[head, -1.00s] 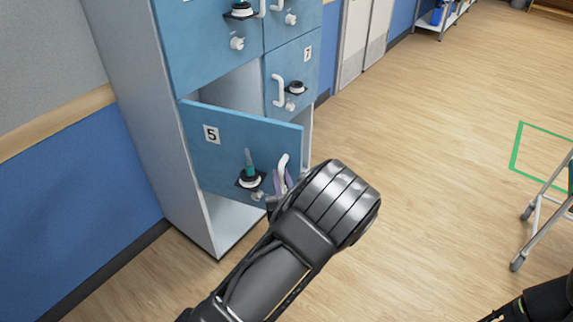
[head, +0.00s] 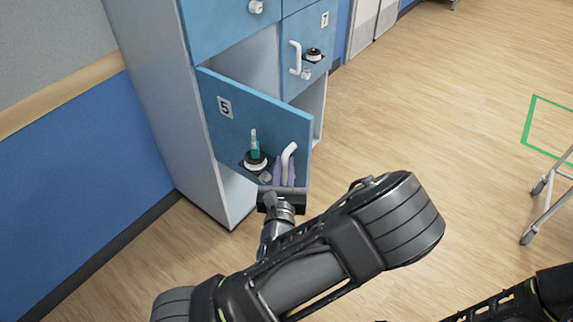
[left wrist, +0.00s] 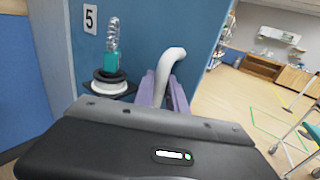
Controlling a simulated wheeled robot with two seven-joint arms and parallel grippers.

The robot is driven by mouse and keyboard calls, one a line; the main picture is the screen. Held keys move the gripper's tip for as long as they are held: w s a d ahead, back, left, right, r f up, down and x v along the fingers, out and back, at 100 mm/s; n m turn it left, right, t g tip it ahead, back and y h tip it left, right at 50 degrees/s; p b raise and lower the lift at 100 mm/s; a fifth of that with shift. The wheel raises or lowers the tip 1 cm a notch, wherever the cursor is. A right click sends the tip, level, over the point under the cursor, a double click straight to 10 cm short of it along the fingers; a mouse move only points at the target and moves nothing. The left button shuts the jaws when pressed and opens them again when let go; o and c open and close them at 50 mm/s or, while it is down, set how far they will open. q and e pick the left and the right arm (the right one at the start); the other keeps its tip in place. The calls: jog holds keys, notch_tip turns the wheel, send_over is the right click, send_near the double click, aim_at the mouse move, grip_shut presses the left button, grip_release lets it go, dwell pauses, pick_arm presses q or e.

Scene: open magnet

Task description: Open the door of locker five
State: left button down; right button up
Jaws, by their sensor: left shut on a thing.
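The blue door of locker five (head: 233,122) is swung open on its left side, and part of the locker's inside shows behind it. Its white handle (head: 288,158) is near the door's free edge. My left gripper (head: 285,172) is shut on this handle, with its purple fingers around it. In the left wrist view the door (left wrist: 130,30) fills the middle and the handle (left wrist: 167,70) rises between the fingers (left wrist: 162,92). My right gripper is not in view.
Locker seven (head: 312,45) is shut above and to the right. A blue and grey wall (head: 80,160) stands close on the left. The wood floor to the right is clear up to a metal-legged frame (head: 545,190) and a green floor outline (head: 530,120).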

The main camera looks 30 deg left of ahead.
pick_arm(q)
jog(key=shift+a+r, duration=0.15)
jog(key=shift+a, duration=0.15)
jog(key=c, duration=1.5)
grip_release()
jog(key=shift+a, duration=0.1)
jog(key=shift+c, duration=0.2)
jog(key=shift+o, duration=0.9)
jog(key=shift+d, duration=0.2)
